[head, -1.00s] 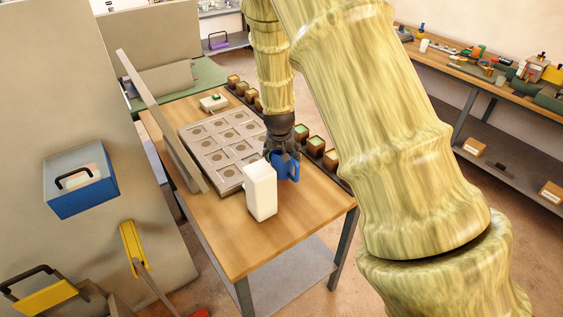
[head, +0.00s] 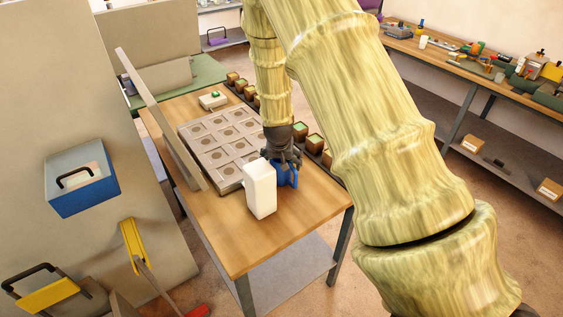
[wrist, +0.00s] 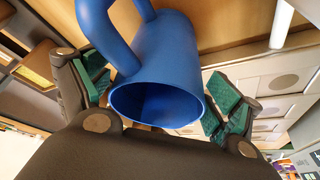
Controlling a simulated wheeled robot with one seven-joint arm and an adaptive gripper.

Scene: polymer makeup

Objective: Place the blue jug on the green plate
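The blue jug (head: 287,176) stands on the wooden table beside a white carton, partly hidden by my gripper (head: 284,165). In the wrist view the jug (wrist: 165,70) has its open mouth toward the camera and its handle at the upper left. My gripper (wrist: 155,105) is spread around the jug, with a green-padded finger on each side. The pads are very close to the jug's sides; whether they touch it is unclear. I cannot make out a green plate in either view.
The white carton (head: 261,190) stands close to the jug's left. A grey tray with round hollows (head: 213,143) lies behind it. Several small brown boxes (head: 314,142) line the table's right edge. An upright board (head: 158,115) borders the left side. The table's front (head: 235,240) is clear.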

